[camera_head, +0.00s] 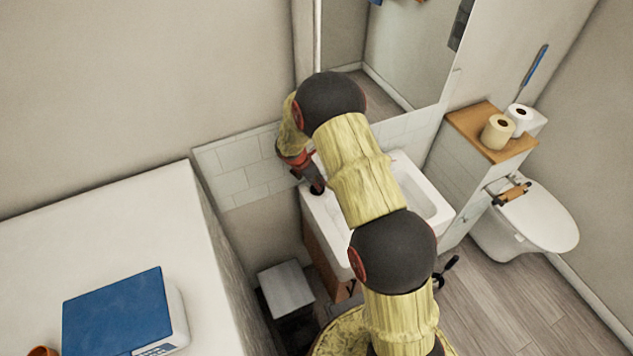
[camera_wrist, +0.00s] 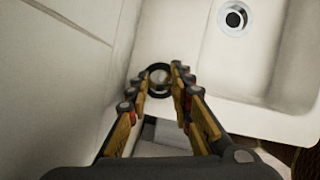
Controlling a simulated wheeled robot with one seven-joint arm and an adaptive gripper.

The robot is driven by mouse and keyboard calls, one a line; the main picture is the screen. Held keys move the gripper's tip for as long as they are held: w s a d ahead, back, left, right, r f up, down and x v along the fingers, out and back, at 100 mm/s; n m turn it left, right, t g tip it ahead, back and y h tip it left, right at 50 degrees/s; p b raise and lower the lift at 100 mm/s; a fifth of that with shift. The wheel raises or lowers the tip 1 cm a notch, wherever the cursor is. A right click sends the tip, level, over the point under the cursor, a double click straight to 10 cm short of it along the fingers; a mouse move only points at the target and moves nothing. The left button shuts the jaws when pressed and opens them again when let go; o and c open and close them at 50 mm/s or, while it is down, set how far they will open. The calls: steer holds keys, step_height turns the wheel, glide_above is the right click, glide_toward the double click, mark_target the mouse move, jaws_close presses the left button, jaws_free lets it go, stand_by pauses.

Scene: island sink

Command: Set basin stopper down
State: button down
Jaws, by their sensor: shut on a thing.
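The basin stopper (camera_wrist: 159,69), a round piece with a dark rim and a lighter centre, sits between the fingertips in the wrist view. My gripper (camera_wrist: 159,86) is shut on it. The gripper is over the flat left part of the white washbasin (camera_wrist: 160,32), beside the bowl. Whether the stopper touches that surface, I cannot tell. The basin drain (camera_wrist: 234,18) shows to the upper right in the wrist view. In the head view my gripper (camera_head: 316,186) points down at the left end of the washbasin (camera_head: 409,166); the stopper cannot be made out there.
A tiled wall (camera_head: 240,165) stands close on the left of the gripper. A grey-lidded bin (camera_head: 285,288) stands on the floor below. A wooden-topped cabinet (camera_head: 470,125) with paper rolls and a toilet (camera_head: 535,222) are at right. A blue-topped scale (camera_head: 118,310) lies at lower left.

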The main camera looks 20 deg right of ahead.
steer(key=c, duration=1.6)
jaws_free()
steer(key=shift+f, duration=0.1)
steer(key=p+v, duration=0.1)
steer(key=v, duration=0.7)
steer(key=shift+f, duration=0.1)
